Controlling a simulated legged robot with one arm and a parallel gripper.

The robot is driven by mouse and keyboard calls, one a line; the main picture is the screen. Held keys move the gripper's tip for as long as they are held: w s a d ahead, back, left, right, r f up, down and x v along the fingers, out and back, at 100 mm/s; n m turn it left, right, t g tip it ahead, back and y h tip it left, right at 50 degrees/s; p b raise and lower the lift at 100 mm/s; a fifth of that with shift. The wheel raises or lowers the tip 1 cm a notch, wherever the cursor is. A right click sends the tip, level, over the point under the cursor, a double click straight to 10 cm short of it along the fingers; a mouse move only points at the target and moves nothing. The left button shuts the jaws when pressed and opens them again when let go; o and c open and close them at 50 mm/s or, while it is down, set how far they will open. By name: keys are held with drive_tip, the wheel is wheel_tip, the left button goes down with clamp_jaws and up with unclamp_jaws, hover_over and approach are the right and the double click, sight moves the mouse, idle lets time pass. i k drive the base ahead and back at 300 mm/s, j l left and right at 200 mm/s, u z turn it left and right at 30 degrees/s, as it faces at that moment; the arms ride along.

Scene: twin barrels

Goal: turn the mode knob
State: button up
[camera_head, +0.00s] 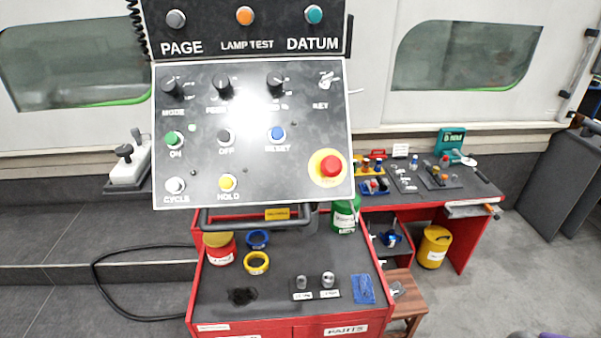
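The mode knob (171,88) is a black rotary knob at the upper left of the black control panel (205,135), above the label "MODE". A second black knob (222,84) and a third (275,82) stand to its right in the same row. A bright glare lies on the panel between these two and partly washes out their labels. My gripper is not in this view, and nothing touches the mode knob.
Below the mode knob are a green ON button (174,139) and a white CYCLE button (176,185). A red emergency stop (331,167) projects at lower right. A red cart (210,300) stands below the panel. A red workbench (470,215) is behind right.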

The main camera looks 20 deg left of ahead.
sight(169, 85)
drive_tip(key=u, duration=1.3)
